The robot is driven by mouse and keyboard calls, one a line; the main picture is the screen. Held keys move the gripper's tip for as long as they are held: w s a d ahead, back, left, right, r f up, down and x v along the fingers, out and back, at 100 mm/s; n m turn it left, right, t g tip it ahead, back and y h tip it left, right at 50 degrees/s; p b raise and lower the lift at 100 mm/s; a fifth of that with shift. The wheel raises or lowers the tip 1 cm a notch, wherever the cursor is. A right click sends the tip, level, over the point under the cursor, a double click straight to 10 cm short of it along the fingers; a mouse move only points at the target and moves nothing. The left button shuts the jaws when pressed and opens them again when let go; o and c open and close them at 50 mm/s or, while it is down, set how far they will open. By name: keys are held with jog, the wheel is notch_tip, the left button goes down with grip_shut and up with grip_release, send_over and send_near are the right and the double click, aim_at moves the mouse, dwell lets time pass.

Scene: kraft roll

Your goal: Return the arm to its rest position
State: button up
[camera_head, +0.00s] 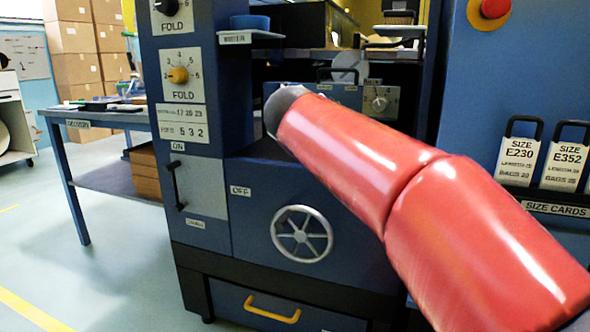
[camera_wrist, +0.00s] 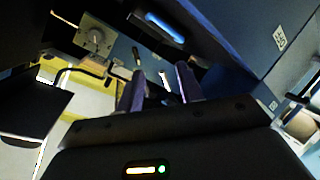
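My red arm (camera_head: 400,190) reaches from the lower right up and left across the front of the blue machine (camera_head: 285,195). Its grey far end (camera_head: 283,104) is at the machine's recess, and my gripper is hidden from the head view. In the wrist view my gripper (camera_wrist: 161,78) shows two fingers standing apart, with nothing visible held between them. The wrist view is tilted and dark, with blue panels close around the fingers.
The machine has a handwheel (camera_head: 301,234), a yellow FOLD knob (camera_head: 178,75) and a black handle (camera_head: 175,186). Size cards (camera_head: 518,153) hang at the right. A blue table (camera_head: 105,116) stands left, with open floor before it.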

jog(key=s+d+f+m+g, duration=0.3)
jog(key=s+d+f+g, duration=0.1)
jog(key=s+d+f, duration=0.8)
jog(key=s+f+m+g+y, duration=0.1)
jog(key=s+f+m+g, duration=0.1)
jog(key=s+f, duration=0.7)
jog(key=s+f+m+g+y, duration=0.2)
jog(key=s+f, duration=0.5)
jog(key=s, duration=0.5)
notch_tip(320, 180, up, 13)
jog(key=p, duration=1.3)
jog(key=shift+a, duration=0.2)
